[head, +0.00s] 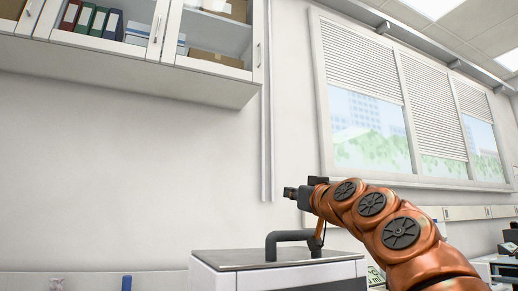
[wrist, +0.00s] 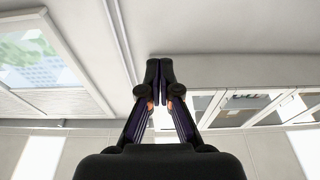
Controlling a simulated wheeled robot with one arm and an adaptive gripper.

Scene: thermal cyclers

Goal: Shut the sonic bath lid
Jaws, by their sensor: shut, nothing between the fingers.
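The sonic bath appears to be the white box (head: 235,281) at the bottom centre of the head view; its lower part is cut off. Its grey lid (head: 225,260) looks flat on top, with a dark bent handle (head: 290,236) rising from it. I cannot tell whether the lid sits fully down. My gripper (head: 287,193) is above the handle, apart from it, pointing left. In the wrist view my gripper (wrist: 158,68) has its fingertips together with nothing between them. The bath does not show in the wrist view.
White wall cabinets (head: 209,55) hang at the upper left, well above my gripper. A window with blinds (head: 368,134) is behind my arm. A blue-capped item (head: 127,283) stands low at the left. The space left of my gripper is clear.

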